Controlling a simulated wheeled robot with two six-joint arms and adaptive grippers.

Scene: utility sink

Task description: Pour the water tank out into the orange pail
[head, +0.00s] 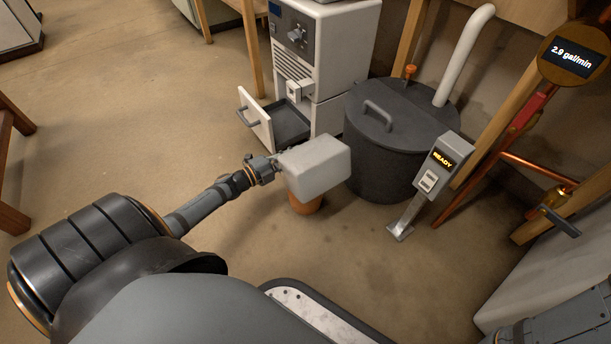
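The water tank (318,165) is a pale grey, rounded box in the middle of the head view. My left gripper (277,162) is at its left end and appears shut on it, holding it off the floor; the fingertips are partly hidden. The orange pail (306,205) stands on the floor below the tank in the picture. The tank covers most of the pail, including its rim. The tank looks slightly tilted, and I see no water stream. My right gripper is out of view; only part of my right arm shows at the bottom right.
A white and grey machine (335,50) stands behind, its drawer (256,118) pulled open. A dark lidded basin (385,150) with a white pipe (468,50) is right of the tank. A post with a READY display (443,165) stands nearby.

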